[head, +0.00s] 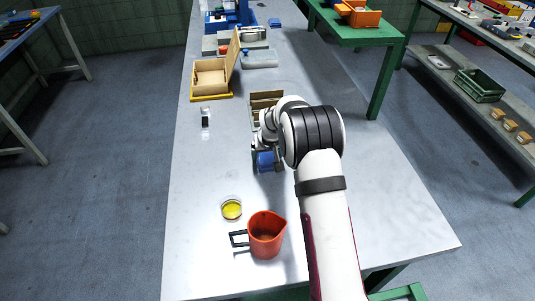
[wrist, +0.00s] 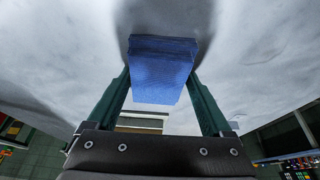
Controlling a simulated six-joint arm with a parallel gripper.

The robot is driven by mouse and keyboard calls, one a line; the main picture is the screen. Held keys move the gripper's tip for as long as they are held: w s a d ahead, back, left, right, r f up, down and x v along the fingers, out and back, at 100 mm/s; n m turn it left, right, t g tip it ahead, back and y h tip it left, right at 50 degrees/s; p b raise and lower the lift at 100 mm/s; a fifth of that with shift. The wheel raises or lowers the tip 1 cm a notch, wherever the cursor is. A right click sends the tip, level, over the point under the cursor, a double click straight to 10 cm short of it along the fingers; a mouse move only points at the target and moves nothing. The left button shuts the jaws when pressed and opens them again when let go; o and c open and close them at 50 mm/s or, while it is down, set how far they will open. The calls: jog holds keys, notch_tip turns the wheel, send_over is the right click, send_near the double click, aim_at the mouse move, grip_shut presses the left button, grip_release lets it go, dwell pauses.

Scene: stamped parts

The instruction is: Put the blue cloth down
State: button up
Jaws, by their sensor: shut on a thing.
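The blue cloth (wrist: 163,65) is a folded, ribbed block held between the two green fingers of my gripper (wrist: 162,84) in the wrist view. In the head view the cloth (head: 265,161) shows below my gripper (head: 268,150), over the middle of the grey-white table (head: 340,225). My gripper is shut on it. The table surface lies close behind the cloth in the wrist view. I cannot tell whether the cloth touches the table. My wrist hides part of the gripper in the head view.
A wooden slotted box (head: 266,97) stands just beyond my gripper. An open wooden box (head: 211,77) and a small black-and-white item (head: 205,117) are at the left. A yellow-filled dish (head: 232,209) and a red jug (head: 266,235) stand in front. The table's right side is clear.

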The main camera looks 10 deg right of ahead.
jog(key=shift+f, duration=0.15)
jog(key=o, duration=1)
jog(key=shift+f, duration=0.1)
jog(key=shift+c, duration=0.2)
jog(key=shift+r, duration=0.4)
jog(key=v, duration=1.2)
jog(key=s+a+r+m+g, duration=0.15)
jog(key=s+r, duration=0.25)
jog(key=s, duration=0.6)
jog(key=s+r+m+g, duration=0.1)
jog(key=s+r+m, duration=0.15)
jog(key=s, duration=0.75)
jog(key=s+a+f+m+g+y, duration=0.1)
jog(key=s+a+g, duration=0.1)
jog(key=s, duration=1.7)
jog(key=shift+s+m+y, duration=0.15)
jog(key=shift+m+y, duration=0.15)
jog(key=shift+y, duration=0.1)
